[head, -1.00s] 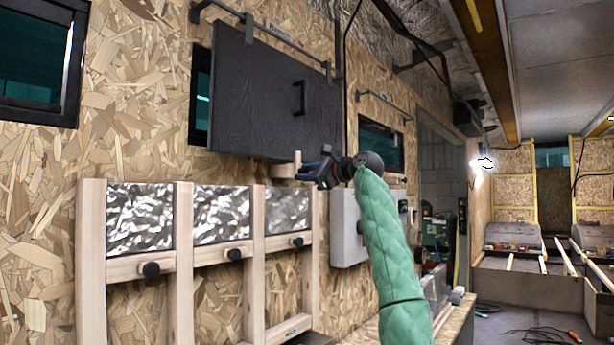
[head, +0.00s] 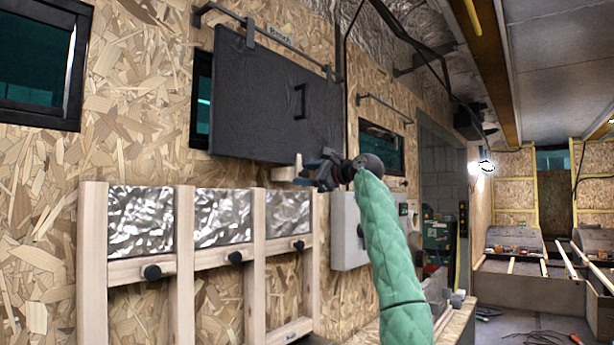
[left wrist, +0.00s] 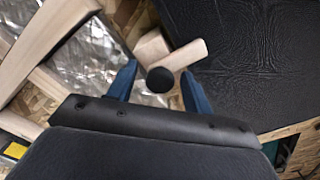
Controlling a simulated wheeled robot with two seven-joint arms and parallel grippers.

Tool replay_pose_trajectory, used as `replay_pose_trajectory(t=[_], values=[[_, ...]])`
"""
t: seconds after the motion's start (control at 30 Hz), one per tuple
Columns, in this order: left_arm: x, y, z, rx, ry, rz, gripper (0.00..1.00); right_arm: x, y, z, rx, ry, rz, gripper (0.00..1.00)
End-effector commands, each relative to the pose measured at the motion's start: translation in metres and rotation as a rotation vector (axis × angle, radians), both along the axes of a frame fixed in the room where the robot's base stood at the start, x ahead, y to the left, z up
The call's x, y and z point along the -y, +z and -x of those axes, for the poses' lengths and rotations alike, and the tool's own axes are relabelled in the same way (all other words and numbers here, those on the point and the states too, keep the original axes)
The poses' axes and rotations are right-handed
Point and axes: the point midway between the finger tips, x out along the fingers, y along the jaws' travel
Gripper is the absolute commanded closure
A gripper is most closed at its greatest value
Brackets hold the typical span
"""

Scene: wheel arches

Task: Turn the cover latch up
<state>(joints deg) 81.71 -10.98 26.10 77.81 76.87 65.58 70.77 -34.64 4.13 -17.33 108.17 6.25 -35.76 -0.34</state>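The dark cover (head: 262,100) hangs flat on the chipboard wall, with a black handle on it; it also fills the upper right of the left wrist view (left wrist: 260,60). The pale wooden latch (head: 284,173) sits at the cover's lower edge, partly hidden by my gripper. In the left wrist view the latch (left wrist: 184,55) shows as a short bar next to a wooden block, with a round black knob (left wrist: 160,80) in front. My left gripper (left wrist: 159,88) is open, its blue fingers either side of the knob, with gaps visible. It also shows in the head view (head: 304,172). My right gripper is out of view.
A wooden frame (head: 184,262) with foil panels and black knobs stands left of and below the latch. A grey box (head: 346,228) is on the wall behind my arm. A window (head: 380,142) lies right of the cover. The floor (head: 530,325) at right holds cables.

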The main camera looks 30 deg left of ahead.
Motion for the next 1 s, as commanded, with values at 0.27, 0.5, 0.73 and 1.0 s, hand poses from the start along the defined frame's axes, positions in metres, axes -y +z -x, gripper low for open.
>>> replay_pose_trajectory(t=[0.27,0.5,0.73,1.0], values=[[0.007,-0.001,-0.001,-0.001,-0.002,0.001,0.49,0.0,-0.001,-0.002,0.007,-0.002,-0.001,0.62],[0.035,-0.002,0.001,-0.001,-0.003,0.0,0.49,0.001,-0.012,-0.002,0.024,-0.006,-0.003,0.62],[0.069,-0.002,0.004,-0.001,-0.002,-0.001,0.49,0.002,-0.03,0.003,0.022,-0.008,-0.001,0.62],[0.078,-0.001,0.005,-0.001,0.001,0.0,0.49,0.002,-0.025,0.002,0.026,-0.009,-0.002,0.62]])
